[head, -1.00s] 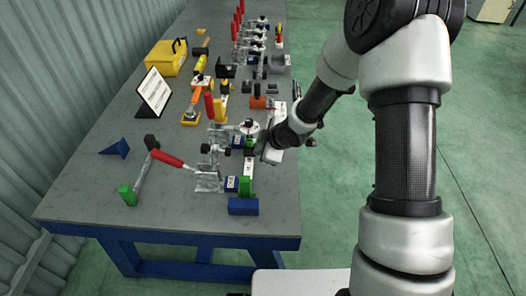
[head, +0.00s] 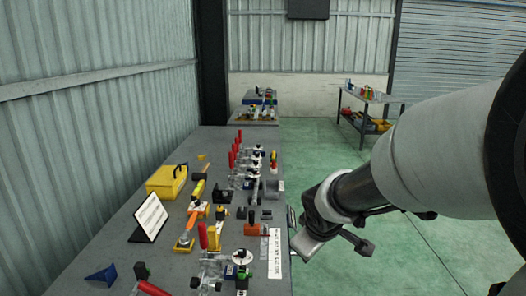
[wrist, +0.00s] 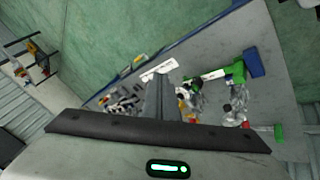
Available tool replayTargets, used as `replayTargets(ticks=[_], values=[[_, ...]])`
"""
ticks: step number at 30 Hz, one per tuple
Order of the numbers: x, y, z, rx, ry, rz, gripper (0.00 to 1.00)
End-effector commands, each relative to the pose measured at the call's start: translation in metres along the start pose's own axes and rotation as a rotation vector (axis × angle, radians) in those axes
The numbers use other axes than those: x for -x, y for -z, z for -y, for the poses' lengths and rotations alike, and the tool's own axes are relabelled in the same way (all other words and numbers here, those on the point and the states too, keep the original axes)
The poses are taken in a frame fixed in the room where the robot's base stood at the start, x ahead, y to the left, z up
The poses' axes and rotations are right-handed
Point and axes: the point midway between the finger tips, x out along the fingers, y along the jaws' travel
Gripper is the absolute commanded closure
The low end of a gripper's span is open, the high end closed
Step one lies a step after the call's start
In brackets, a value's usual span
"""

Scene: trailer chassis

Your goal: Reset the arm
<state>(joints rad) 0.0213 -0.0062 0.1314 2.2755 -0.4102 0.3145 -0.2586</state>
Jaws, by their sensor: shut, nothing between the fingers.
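My arm reaches in from the right of the head view, with its wrist end (head: 318,228) beside the right edge of the grey workbench (head: 130,190). In the wrist view, my gripper (wrist: 160,82) is shut and empty, its fingers together as a narrow grey bar. It points toward the bench, which lies beyond it with clamps and blocks on top. The fingers touch nothing that I can make out. In the head view the fingertips are hard to tell apart from the wrist.
The bench holds a yellow toolbox (head: 167,181), a white sign (head: 149,217), a blue wedge (head: 102,275) and several red-handled clamps. A corrugated wall (head: 90,100) runs along its left. Open green floor (head: 325,160) lies to the right. A second table (head: 371,97) stands farther back.

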Motion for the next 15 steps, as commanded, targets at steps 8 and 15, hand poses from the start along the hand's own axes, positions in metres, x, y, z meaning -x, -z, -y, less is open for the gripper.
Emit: replayTargets(ticks=[8,15], values=[[0.137,-0.074,0.013,-0.477,-0.005,0.063,1.00],[0.187,-0.109,0.053,-0.707,0.078,0.069,1.00]])
